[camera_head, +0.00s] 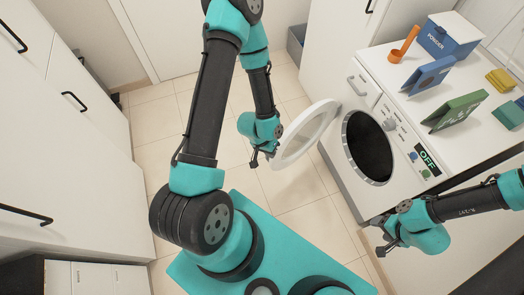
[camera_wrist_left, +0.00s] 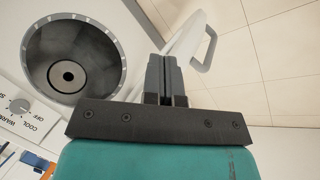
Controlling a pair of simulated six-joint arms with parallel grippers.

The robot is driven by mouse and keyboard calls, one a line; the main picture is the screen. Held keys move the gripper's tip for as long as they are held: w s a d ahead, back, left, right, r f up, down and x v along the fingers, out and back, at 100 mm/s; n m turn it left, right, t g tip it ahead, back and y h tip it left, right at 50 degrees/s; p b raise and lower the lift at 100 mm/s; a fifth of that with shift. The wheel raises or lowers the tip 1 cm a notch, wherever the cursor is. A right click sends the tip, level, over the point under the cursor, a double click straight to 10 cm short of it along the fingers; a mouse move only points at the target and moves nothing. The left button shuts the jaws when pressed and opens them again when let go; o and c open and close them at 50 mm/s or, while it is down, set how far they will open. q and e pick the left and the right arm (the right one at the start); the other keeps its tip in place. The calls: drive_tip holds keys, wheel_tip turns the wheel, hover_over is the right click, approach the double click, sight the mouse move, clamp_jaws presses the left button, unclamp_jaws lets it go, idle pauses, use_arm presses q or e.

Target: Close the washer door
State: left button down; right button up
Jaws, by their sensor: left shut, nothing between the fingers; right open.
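The white washer (camera_head: 345,130) stands at the right with a dark round opening (camera_head: 368,147) in its front. Its round white door (camera_head: 304,134) is swung open, away from the opening. My left gripper (camera_head: 256,160) is beside the door's outer edge in the head view. In the left wrist view the gripper (camera_wrist_left: 165,65) is shut with nothing between its fingers, and the door (camera_wrist_left: 185,40) with its handle (camera_wrist_left: 207,47) shows behind the fingertips. I cannot tell whether they touch. My right gripper (camera_head: 374,241) is open, below the washer front.
White cabinets (camera_head: 60,130) line the left side. Tiled floor (camera_head: 155,115) is clear between the cabinets and washer.

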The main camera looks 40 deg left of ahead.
use_arm(q)
drive_tip(key=w+a+f+m+t, duration=0.1)
drive_tip(key=a+f, duration=0.4)
drive_tip(key=a, duration=0.4)
drive_tip(key=w+a+f+m+t+h, duration=0.1)
drive_tip(key=a+f, duration=0.3)
drive_tip(key=a, duration=0.5)
drive_tip(key=shift+w+f+m+t, duration=0.25)
drive_tip(key=shift+f+m+t, duration=0.15)
drive_tip(key=shift+m, duration=0.1)
drive_tip(key=shift+d, duration=0.1)
drive_tip(key=w+d+f, duration=0.3)
drive_tip(key=d+f, duration=0.5)
drive_tip(key=shift+w+d, duration=0.15)
drive_tip(key=shift+d, duration=0.25)
drive_tip(key=shift+d, duration=0.15)
